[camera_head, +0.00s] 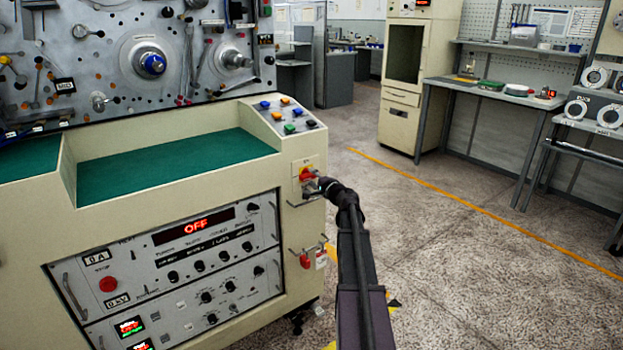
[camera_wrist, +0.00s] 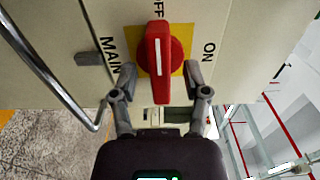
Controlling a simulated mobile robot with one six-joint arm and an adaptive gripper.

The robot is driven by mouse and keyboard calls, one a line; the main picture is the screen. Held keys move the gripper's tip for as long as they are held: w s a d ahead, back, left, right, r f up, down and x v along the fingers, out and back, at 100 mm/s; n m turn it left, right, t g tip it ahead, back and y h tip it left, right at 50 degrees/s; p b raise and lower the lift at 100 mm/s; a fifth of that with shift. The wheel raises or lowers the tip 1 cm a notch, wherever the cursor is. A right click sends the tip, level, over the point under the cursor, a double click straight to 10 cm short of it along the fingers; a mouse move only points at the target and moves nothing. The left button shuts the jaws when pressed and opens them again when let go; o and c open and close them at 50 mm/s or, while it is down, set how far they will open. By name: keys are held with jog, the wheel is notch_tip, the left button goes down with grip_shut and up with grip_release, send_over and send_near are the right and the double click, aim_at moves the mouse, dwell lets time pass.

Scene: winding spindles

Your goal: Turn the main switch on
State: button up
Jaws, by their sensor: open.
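The main switch (camera_wrist: 157,60) is a red rotary knob on a yellow plate, with a white line on its bar. In the wrist view its bar runs up and down, in line with the OFF label; the ON label is to its right. In the head view the switch (camera_head: 306,173) is on the end face of the cream machine. My gripper (camera_wrist: 162,82) is open, one finger on each side of the knob's bar with gaps visible. In the head view my gripper (camera_head: 318,188) is just in front of the switch and partly hides it.
A metal handle (camera_wrist: 60,90) curves close by on the left in the wrist view. Below the switch is a red item (camera_head: 304,261) on the same face. The panel display (camera_head: 195,226) reads OFF. The floor right of the machine is clear up to the workbenches.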

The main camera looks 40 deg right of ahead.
jog(key=shift+w, duration=0.3)
grip_shut()
jog(key=shift+m, duration=0.3)
jog(key=m, duration=0.8)
jog(key=shift+m, duration=0.3)
jog(key=m, duration=0.4)
jog(key=shift+m, duration=2.4)
